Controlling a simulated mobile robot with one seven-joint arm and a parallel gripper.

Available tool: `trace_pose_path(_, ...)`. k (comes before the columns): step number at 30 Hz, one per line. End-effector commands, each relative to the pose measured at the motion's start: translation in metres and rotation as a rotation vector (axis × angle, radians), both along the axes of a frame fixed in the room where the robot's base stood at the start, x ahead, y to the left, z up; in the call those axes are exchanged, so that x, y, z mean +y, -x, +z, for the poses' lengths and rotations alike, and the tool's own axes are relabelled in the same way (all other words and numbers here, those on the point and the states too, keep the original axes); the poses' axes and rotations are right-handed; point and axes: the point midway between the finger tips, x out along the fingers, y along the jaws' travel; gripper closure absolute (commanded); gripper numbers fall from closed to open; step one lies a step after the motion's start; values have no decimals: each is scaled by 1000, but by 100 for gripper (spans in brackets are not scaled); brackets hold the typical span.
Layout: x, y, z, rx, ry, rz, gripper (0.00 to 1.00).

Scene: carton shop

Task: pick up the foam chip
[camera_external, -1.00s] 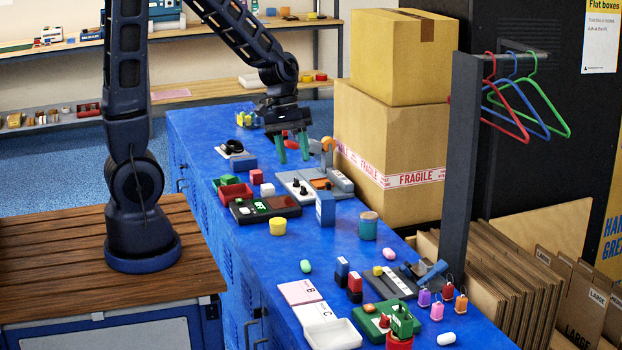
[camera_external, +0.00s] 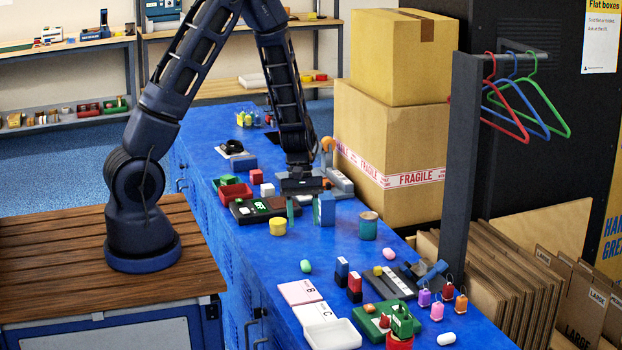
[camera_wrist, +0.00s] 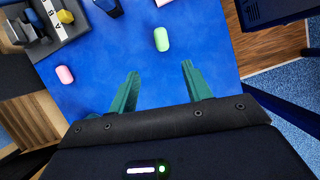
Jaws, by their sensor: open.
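Several small rounded capsule-shaped pieces that look like foam chips lie on the blue bench. A green one (camera_external: 305,266) lies alone in front of my gripper, and it also shows in the wrist view (camera_wrist: 161,39) beyond the fingertips. A pink one (camera_external: 389,254) lies further right, and it shows at the left of the wrist view (camera_wrist: 65,74). A white one (camera_external: 446,339) and another pink one (camera_external: 437,311) lie near the front right. My gripper (camera_external: 304,207) is open above the bench with nothing between its green fingers, which also show in the wrist view (camera_wrist: 158,82).
A blue box (camera_external: 325,210) and a teal tin (camera_external: 368,226) stand close to my gripper. A yellow tub (camera_external: 278,227) is at its left. Pink and white cards (camera_external: 300,292), a white tray (camera_external: 332,334) and red and blue blocks (camera_external: 354,283) lie nearer. Bare bench surrounds the green chip.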

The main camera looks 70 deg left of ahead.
Motion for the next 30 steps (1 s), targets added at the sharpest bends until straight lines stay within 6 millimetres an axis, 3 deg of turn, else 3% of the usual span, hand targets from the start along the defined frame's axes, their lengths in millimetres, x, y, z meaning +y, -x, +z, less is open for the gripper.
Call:
trace_pose_path(12, -18, 4, -43, 5, 2, 3, 51)
trace_pose_path(20, -24, 5, -56, 5, 1, 3, 51)
trace_pose_path(30, -43, 12, -90, 5, 1, 3, 51)
